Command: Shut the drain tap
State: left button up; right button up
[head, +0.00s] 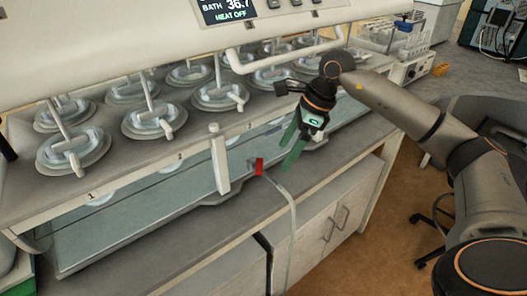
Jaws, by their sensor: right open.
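The drain tap has a small red handle (259,166) at the lower front of the clear water bath (140,215). The handle stands roughly upright in the picture. A pale drain hose (291,215) runs from the tap over the bench edge and down. My right gripper (284,155) has green fingers and is open, just right of and slightly above the red handle. It looks empty, and a gap shows between it and the handle; the exact distance in depth cannot be told. My left gripper is out of view.
Several lidded vessels with shafts (154,120) sit in the bath's top plate. A pale upright post (219,160) stands left of the tap. The instrument head with its display (228,10) overhangs above. The bench front (310,185) is clear right of the hose.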

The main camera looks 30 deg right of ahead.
aim_at(260, 165)
jog(key=w+a, duration=0.1)
jog(key=w+a+p, duration=0.1)
jog(key=a, duration=0.1)
jog(key=shift+r, duration=0.15)
jog(key=shift+w+a+f, duration=0.25)
jog(key=shift+a+f, duration=0.05)
jog(key=shift+f, duration=0.15)
jog(key=shift+w+a+f, duration=0.25)
jog(key=shift+f, duration=0.2)
jog(key=shift+w+a+f, duration=0.1)
jog(key=shift+a+f, duration=0.05)
jog(key=shift+f, duration=0.55)
jog(key=shift+c, duration=0.2)
jog(key=c, duration=1.3)
jog(key=shift+c, duration=0.2)
